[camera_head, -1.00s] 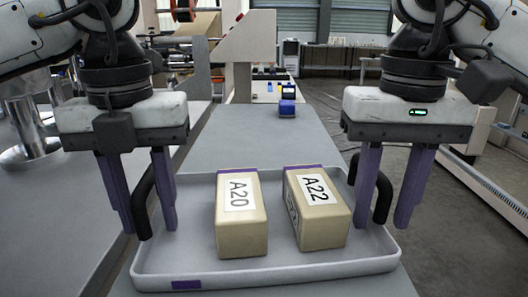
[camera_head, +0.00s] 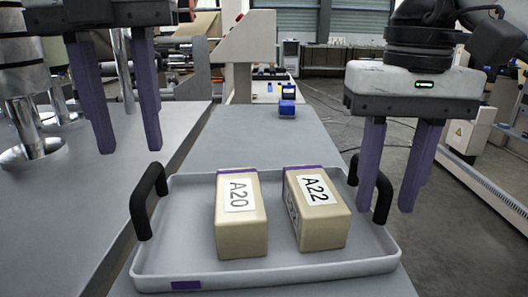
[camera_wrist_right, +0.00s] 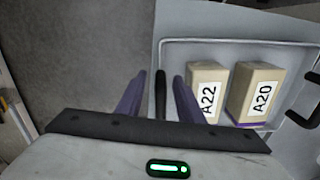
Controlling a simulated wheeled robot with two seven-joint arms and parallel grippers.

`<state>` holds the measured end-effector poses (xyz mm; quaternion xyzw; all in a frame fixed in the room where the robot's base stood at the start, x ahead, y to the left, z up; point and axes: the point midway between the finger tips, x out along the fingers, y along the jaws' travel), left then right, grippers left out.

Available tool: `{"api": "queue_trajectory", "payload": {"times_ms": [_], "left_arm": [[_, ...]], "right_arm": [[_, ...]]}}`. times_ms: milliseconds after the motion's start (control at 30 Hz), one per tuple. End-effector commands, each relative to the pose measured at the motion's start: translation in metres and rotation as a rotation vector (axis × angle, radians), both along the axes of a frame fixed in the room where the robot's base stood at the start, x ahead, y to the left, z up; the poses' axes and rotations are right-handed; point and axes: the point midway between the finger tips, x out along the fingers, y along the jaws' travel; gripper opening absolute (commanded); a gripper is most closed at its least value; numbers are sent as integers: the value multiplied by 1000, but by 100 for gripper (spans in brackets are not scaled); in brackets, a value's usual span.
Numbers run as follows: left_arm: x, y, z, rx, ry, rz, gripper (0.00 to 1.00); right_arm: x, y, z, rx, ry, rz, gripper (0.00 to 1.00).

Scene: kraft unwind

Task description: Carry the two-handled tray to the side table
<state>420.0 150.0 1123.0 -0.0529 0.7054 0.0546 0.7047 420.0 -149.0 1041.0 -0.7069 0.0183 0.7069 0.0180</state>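The grey two-handled tray (camera_head: 300,268) rests on a grey table with two tan blocks in it, A20 (camera_head: 241,225) and A22 (camera_head: 320,222). Its left black handle (camera_head: 147,200) is free. My left gripper (camera_head: 128,147) is open and empty, above and left of that handle. My right gripper (camera_head: 388,206) is open, its purple fingers on either side of the right handle (camera_head: 384,200). In the right wrist view the right handle (camera_wrist_right: 160,95) shows between the spread fingers, with a gap on each side.
The grey table (camera_head: 255,140) extends away behind the tray, with a small blue item (camera_head: 287,108) at its far end. A second grey surface (camera_head: 60,225) lies to the left. Dark floor is on the right, near white machinery (camera_head: 485,170).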

Motion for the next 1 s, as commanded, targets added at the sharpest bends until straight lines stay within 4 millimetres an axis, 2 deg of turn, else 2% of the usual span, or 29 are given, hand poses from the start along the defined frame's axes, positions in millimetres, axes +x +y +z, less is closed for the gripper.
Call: {"api": "queue_trajectory", "payload": {"times_ms": [200,400,633,1000], "left_arm": [[0,0,0,0,0,0,33],[0,0,0,0,0,0,33],[0,0,0,0,0,0,33],[0,0,0,0,-1,0,33]], "right_arm": [[0,0,45,-1,-7,-4,34],[0,0,75,-1,-4,-2,34],[0,0,91,-1,0,-1,34],[0,0,93,0,0,1,34]]}}
